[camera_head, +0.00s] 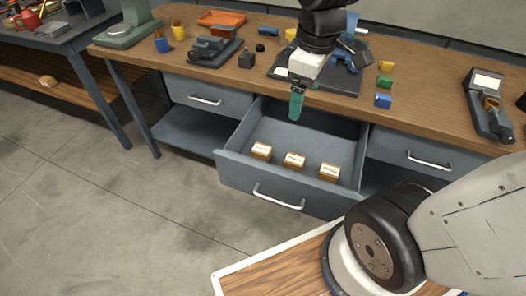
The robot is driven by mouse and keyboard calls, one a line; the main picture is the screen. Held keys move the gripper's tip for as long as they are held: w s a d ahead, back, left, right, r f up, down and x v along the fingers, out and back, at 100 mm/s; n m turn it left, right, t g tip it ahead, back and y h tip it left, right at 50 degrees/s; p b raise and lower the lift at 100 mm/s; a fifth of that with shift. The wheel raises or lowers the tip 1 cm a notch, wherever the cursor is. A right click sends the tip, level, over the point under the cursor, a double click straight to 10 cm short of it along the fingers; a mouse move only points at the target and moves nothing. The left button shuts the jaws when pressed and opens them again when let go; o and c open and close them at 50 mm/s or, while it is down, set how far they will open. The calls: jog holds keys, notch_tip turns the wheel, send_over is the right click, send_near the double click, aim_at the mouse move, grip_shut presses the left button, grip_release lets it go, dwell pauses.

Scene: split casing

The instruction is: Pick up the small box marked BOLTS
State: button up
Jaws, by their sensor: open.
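Three small boxes with pale labelled tops sit in a row in the open grey drawer (219,165): a left box (261,151), a middle box (294,161) and a right box (329,172). The lettering is too small to read, so I cannot tell which one is marked BOLTS. My gripper (296,112) hangs pointing down, with teal fingers, above the back part of the drawer. It is open and apart from the boxes. The gap between its fingers is hard to see from this side.
The workbench (420,130) carries a black mat, a vise (213,47), coloured blocks (384,84) and a meter-like device (487,105) at the right. Shut drawers (205,92) flank the open one. The drawer floor around the boxes is clear. Open floor lies at the left.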

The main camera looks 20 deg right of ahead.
jog(key=w+f+n, duration=0.6)
jog(key=w+f, duration=0.1)
jog(key=w, duration=0.1)
jog(key=n+g, duration=0.1)
jog(key=n, duration=1.2)
send_over(262, 149)
jog(key=f, duration=2)
jog(key=shift+a, duration=0.2)
notch_tip(262, 149, down, 8)
jog(key=shift+w+d+f, duration=0.1)
jog(key=shift+d+f, duration=0.05)
jog(key=shift+f, duration=0.1)
jog(key=c, duration=1.2)
jog(key=shift+r, duration=0.15)
